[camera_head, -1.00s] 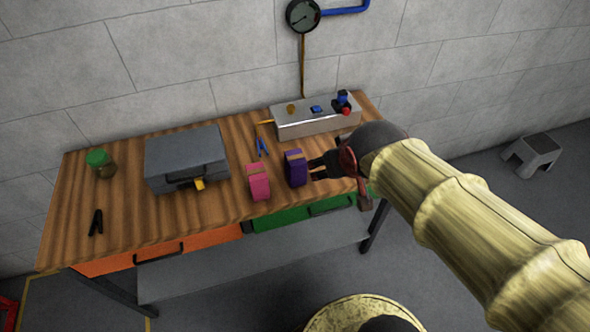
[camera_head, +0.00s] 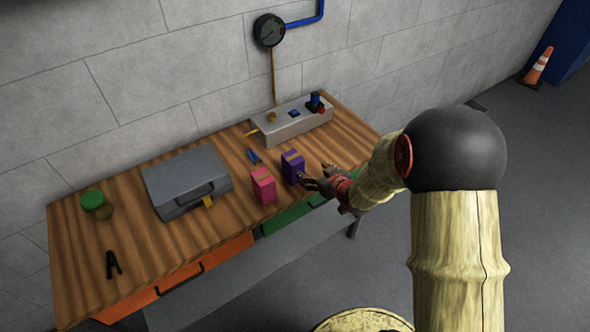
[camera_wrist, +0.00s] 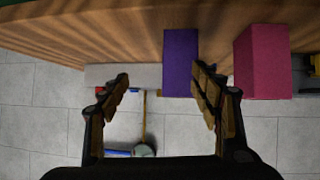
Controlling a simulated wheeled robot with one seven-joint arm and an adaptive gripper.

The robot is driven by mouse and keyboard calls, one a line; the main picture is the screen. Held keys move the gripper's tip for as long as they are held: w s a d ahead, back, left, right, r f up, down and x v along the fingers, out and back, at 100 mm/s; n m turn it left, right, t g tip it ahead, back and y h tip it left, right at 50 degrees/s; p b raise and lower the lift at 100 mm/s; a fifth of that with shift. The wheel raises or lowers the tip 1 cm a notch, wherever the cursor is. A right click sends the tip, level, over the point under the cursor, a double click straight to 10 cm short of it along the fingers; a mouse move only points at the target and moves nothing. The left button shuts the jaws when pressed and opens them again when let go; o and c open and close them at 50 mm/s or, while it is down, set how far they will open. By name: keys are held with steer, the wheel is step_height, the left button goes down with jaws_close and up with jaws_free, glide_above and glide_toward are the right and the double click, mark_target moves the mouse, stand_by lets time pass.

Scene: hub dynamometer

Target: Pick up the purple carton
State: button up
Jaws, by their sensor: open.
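The purple carton (camera_head: 293,170) stands upright on the wooden workbench, near its front edge. In the wrist view the purple carton (camera_wrist: 180,62) shows upside down, toward the right finger, which overlaps its lower right edge. My gripper (camera_head: 307,178) is just to the right of the carton in the head view, its fingers pointing at it. In the wrist view my gripper (camera_wrist: 160,75) is open with nothing held. Whether a finger touches the carton cannot be told.
A pink carton (camera_head: 264,187) stands close to the left of the purple one. A grey case (camera_head: 185,178), a green-lidded jar (camera_head: 94,202) and black pliers (camera_head: 113,265) are further left. A control box (camera_head: 291,121) stands behind, with a blue tool (camera_head: 253,156) nearby.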

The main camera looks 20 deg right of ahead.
mark_target(298, 168)
steer(key=shift+w+a+t+y, duration=0.2)
steer(key=shift+a+t+y, duration=0.15)
steer(key=shift+a+y, duration=0.25)
steer(key=shift+w+a+t+y, duration=0.2)
steer(key=shift+a+t+y, duration=0.2)
steer(key=shift+a, duration=0.35)
steer(key=shift+w+a+n, duration=0.2)
steer(key=shift+n, duration=0.1)
steer(key=x, duration=0.2)
steer(key=b+x, duration=0.1)
steer(key=x, duration=0.3)
steer(key=shift+w+a+f+b, duration=0.1)
steer(key=shift+w+f+b, duration=0.15)
steer(key=shift+f+b, duration=0.15)
steer(key=shift+w+f, duration=0.1)
steer(key=shift+w, duration=0.25)
steer(key=c, duration=0.4)
steer(key=c, duration=1)
